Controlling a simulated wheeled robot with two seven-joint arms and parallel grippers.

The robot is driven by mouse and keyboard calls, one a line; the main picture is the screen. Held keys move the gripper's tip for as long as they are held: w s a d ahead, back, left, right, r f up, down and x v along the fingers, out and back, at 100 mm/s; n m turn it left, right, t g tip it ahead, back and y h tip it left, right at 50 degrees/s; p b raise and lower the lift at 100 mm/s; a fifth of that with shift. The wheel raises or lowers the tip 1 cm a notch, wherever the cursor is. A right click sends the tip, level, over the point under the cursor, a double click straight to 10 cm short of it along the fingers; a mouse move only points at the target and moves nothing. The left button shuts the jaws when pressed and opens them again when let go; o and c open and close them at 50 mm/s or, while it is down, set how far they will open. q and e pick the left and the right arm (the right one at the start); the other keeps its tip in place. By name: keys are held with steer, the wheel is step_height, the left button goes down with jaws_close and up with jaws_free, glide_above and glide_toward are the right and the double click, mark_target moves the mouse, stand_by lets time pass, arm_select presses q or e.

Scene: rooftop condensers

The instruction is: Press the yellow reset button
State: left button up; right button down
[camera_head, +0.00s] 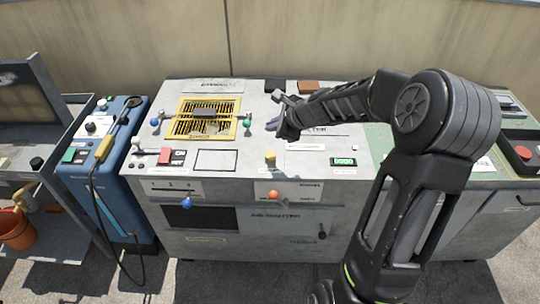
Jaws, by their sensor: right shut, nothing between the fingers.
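The yellow button (270,157) stands up from the front part of the grey cabinet's top (217,180), near the middle. My right gripper (273,124) is shut and empty. Its arm comes in from the right, and the fingertips point left over the cabinet top. In the picture they are above the yellow button and apart from it. The button's face is small, and I cannot read any label by it. My left gripper is not in view.
A yellow-framed grille (206,118) with blue and green knobs lies left of my right gripper. A red switch (165,156) and a green display (344,161) flank the button. An orange knob (273,195) is on the front. A blue unit (110,165) with a cable stands left.

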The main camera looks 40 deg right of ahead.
mark_target(273, 156)
step_height(273, 156, down, 8)
steer(key=b, duration=0.7)
steer(key=shift+f, duration=0.1)
steer(key=shift+f, duration=0.1)
stand_by(1.6)
steer(key=shift+f+b, duration=0.25)
steer(key=shift+b, duration=0.2)
steer(key=shift+f+b, duration=0.8)
stand_by(0.6)
steer(key=shift+r, duration=0.1)
stand_by(0.3)
steer(key=shift+r+p, duration=1.1)
steer(key=shift+p, duration=0.1)
step_height(273, 156, up, 5)
steer(key=p, duration=0.4)
steer(key=shift+p, duration=0.4)
